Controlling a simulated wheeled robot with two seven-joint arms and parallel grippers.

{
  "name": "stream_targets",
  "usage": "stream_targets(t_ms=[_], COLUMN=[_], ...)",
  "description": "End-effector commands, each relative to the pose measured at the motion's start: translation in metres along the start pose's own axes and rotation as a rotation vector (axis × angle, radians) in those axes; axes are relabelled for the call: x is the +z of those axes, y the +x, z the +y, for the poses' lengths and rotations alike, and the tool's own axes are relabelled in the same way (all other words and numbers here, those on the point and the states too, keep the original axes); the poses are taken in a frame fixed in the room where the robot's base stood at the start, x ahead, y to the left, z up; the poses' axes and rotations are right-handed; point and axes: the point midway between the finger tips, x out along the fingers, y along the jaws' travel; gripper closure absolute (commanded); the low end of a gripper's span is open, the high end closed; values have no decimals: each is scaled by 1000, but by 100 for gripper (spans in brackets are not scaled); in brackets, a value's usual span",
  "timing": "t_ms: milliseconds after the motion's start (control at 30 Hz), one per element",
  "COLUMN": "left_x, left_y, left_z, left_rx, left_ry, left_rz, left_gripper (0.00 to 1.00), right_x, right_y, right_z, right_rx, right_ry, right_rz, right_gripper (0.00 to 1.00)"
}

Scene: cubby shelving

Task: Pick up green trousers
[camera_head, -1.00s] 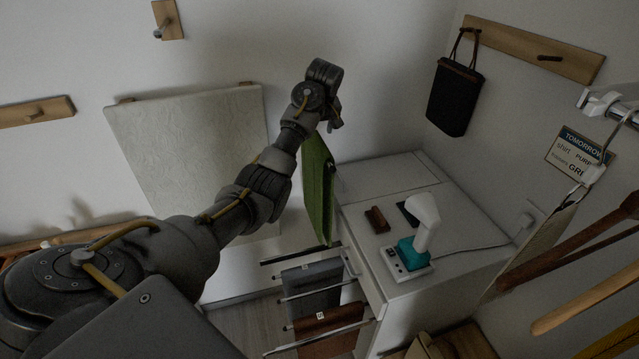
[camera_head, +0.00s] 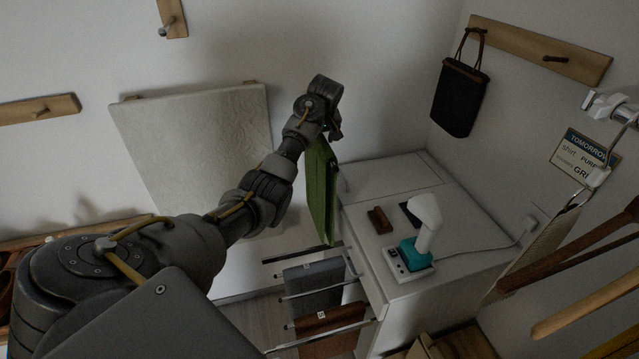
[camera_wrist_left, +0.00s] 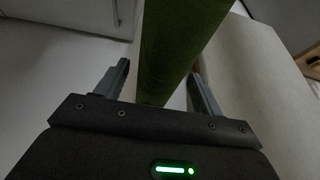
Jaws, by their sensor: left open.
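The green trousers (camera_head: 321,195) hang as a narrow folded length beside the left side of the white cabinet in the head view. Their upper end is hidden behind my left gripper (camera_head: 335,130), which is at their top. In the left wrist view the green trousers (camera_wrist_left: 172,50) run up between the two spread fingers of my left gripper (camera_wrist_left: 160,88). The fingers stand apart on either side of the cloth, with a gap on the left. What holds the trousers at their top cannot be made out. My right gripper is not in view.
A white cabinet (camera_head: 390,173) carries a white-and-teal device (camera_head: 420,240) and a small brown block (camera_head: 379,220). Below, grey cloth (camera_head: 312,283) and brown cloth (camera_head: 325,325) hang on rails. A pale panel (camera_head: 195,150) and a black bag (camera_head: 461,98) hang on the walls.

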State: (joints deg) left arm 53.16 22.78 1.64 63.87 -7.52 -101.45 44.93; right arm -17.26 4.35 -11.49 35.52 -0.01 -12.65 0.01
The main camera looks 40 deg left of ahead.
Motion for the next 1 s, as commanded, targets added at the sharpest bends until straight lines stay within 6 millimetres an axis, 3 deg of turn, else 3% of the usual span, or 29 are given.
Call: stream_targets(t_ms=[633,1000], left_x=[2,2], left_y=[4,4], left_z=[2,2], left_rx=[1,1], left_ry=[3,3], left_rz=[0,0], left_gripper=[32,79], right_x=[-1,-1], right_y=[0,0], right_z=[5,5], right_rx=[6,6], right_ry=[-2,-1], right_rz=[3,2], right_gripper=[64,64])
